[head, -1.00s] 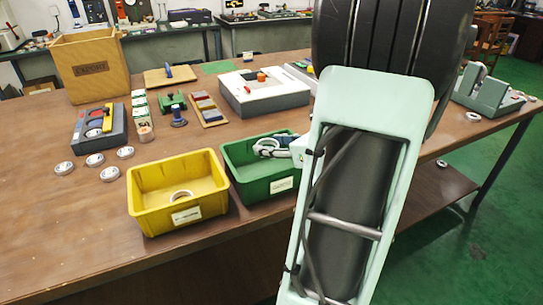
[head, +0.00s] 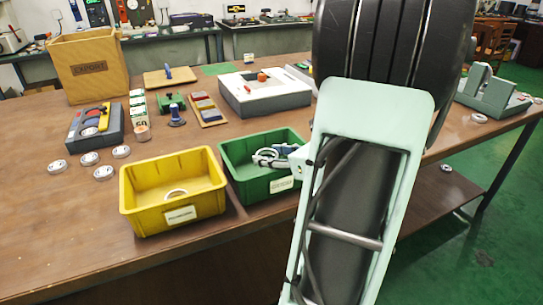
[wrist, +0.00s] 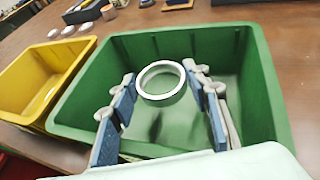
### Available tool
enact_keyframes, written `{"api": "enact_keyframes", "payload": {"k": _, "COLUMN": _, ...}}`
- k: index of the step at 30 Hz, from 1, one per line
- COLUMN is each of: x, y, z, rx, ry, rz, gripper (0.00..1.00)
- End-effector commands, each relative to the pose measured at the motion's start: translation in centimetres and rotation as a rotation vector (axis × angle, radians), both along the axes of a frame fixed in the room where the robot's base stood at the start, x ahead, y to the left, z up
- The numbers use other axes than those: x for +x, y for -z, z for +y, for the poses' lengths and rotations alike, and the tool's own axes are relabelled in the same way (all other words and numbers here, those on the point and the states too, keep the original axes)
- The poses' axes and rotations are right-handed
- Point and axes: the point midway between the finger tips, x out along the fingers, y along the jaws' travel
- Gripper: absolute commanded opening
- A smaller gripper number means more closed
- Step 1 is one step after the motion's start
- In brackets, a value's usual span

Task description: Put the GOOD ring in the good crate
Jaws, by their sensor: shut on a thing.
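The green crate (head: 240,184) stands near the table's front edge, with a white label too small to read; it fills much of the wrist view (wrist: 262,85). My gripper (head: 268,158) reaches into it from the right. In the wrist view my gripper (wrist: 160,76) has its two blue-padded fingers on either side of a pale metal ring (wrist: 160,98), shut on it. The ring is inside the crate's walls, over its floor; its clearance is hard to judge. Any marking on the ring is not readable.
A yellow crate (head: 142,213) with one ring (head: 175,193) in it stands left of the green one. Several loose rings (head: 90,158) lie farther left.

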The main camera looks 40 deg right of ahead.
Motion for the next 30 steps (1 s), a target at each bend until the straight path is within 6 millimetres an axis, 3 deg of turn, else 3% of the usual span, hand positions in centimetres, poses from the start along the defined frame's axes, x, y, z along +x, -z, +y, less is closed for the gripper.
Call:
{"api": "enact_keyframes", "payload": {"k": 5, "x": -0.1, "y": 0.6, "z": 0.0, "rx": 0.000, "ry": 0.000, "rz": 0.007, "gripper": 0.17}}
{"api": "enact_keyframes", "payload": {"k": 6, "x": -0.1, "y": 0.7, "z": 0.0, "rx": 0.000, "ry": 0.000, "rz": 0.009, "gripper": 0.47}}
{"api": "enact_keyframes", "payload": {"k": 10, "x": -0.2, "y": 0.9, "z": 0.1, "rx": 0.001, "ry": -0.001, "rz": 0.012, "gripper": 0.61}}
{"api": "enact_keyframes", "payload": {"k": 19, "x": -0.2, "y": 1.0, "z": 0.3, "rx": 0.004, "ry": -0.005, "rz": 0.016, "gripper": 0.61}}
{"api": "enact_keyframes", "payload": {"k": 25, "x": -0.2, "y": -0.7, "z": 0.3, "rx": 0.003, "ry": -0.004, "rz": 0.014, "gripper": 0.61}}
{"api": "enact_keyframes", "payload": {"k": 30, "x": -3.9, "y": -2.3, "z": -0.4, "rx": 0.001, "ry": 0.004, "rz": 0.009, "gripper": 0.61}}
